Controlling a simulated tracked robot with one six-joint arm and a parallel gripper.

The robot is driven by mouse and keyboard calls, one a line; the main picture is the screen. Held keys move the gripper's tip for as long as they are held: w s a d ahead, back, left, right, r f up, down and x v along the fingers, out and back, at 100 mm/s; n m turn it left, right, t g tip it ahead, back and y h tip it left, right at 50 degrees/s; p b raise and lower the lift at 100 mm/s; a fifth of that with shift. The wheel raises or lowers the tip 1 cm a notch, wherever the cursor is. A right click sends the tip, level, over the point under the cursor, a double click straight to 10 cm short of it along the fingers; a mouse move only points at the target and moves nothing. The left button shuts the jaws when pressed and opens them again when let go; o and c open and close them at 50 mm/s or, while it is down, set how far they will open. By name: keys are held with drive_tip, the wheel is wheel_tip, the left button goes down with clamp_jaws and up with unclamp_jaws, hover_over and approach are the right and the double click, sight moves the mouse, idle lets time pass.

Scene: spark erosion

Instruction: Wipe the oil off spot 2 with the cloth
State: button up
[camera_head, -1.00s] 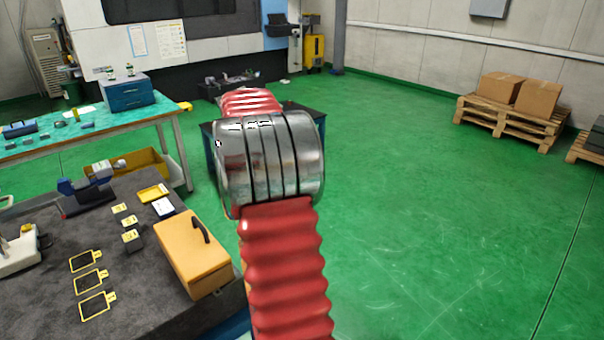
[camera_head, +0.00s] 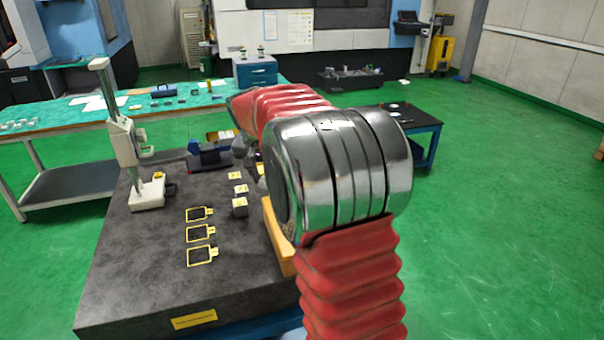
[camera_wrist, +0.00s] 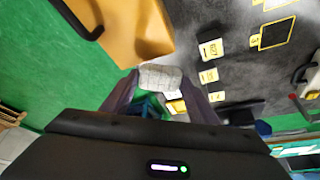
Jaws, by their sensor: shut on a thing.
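My gripper (camera_wrist: 162,92) is shut on a pale grey folded piece, which looks like the cloth (camera_wrist: 160,77), in the wrist view. In the head view my own arm hides the gripper and the cloth. Three yellow-outlined dark rectangles lie in a row on the dark grey table; the middle one (camera_head: 201,233) appears to be spot 2. Its number is too small to read, and I cannot make out oil. In the wrist view an outlined spot marked 3 (camera_wrist: 275,34) is at the upper right, to the right of the gripper and apart from it.
An orange box (camera_wrist: 135,30) with a black handle is beside the gripper. Small labelled blocks (camera_head: 240,206) stand between the spots and my arm. A height gauge (camera_head: 122,145) stands at the table's left. A green-topped bench (camera_head: 60,118) is behind. Green floor is free at right.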

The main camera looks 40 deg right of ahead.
drive_tip(key=w+a+n+y, duration=0.1)
drive_tip(key=a+n, duration=0.2)
drive_tip(key=a, duration=0.8)
drive_tip(key=w+a+n+t+y, duration=0.1)
drive_tip(key=a+n, duration=0.2)
drive_tip(key=a, duration=0.8)
drive_tip(key=shift+w+r, duration=0.25)
drive_tip(key=shift+r, duration=0.05)
drive_tip(key=shift+s, duration=0.15)
